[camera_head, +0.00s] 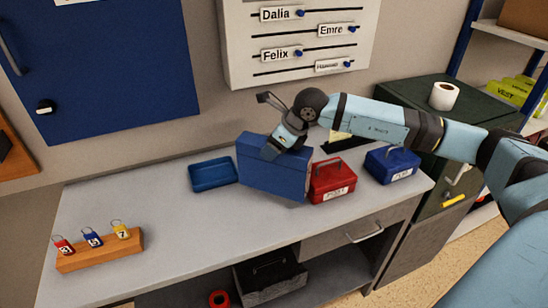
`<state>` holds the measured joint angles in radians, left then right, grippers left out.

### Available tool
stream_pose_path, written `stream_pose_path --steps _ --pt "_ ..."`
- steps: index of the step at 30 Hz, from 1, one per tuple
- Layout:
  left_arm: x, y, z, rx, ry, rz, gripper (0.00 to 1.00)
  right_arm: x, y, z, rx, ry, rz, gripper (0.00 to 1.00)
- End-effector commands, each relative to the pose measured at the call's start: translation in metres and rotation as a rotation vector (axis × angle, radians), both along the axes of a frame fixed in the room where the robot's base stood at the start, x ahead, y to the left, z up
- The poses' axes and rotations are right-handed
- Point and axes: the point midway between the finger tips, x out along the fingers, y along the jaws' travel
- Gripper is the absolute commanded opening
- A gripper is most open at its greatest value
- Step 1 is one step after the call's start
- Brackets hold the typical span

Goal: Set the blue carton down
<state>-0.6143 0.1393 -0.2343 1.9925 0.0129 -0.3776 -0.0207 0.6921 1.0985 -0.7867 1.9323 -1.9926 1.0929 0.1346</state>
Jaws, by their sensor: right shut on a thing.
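The blue carton (262,174) is a large blue box at the middle of the grey counter (165,225), just in front of the wall. My right gripper (271,152) reaches in from the right and is shut on the carton's top part. The carton looks slightly tilted in the picture. I cannot tell whether its underside touches the counter or hangs just above it. The gripper's fingertips are partly hidden against the carton. My left gripper is not in view.
A blue tray (213,187) lies left of the carton. A red box with a handle (332,192) is close at its right, and a blue box with a handle (392,177) stands further right. A wooden key block (100,256) is at front left. The counter's left middle is clear.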

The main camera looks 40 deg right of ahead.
Motion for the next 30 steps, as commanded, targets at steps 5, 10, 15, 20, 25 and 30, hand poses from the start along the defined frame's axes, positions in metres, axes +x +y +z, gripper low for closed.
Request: stream_pose_path --steps 5,10,15,20,25,30 --pt "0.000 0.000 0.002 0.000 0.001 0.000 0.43 0.000 0.000 -0.013 -0.001 0.001 0.000 0.00" --pt "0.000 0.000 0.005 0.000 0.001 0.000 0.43 0.000 0.000 -0.038 0.000 0.001 0.001 0.00" --pt "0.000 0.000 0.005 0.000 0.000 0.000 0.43 0.000 0.000 -0.043 -0.001 -0.003 0.001 0.00" --pt "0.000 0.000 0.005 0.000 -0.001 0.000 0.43 0.000 0.000 -0.044 0.000 -0.002 0.000 0.00" --pt "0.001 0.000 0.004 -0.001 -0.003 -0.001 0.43 0.000 0.000 -0.047 -0.001 0.001 0.001 0.74" --pt "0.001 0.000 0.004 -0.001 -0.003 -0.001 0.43 0.000 0.000 -0.047 -0.001 0.001 0.001 0.84"
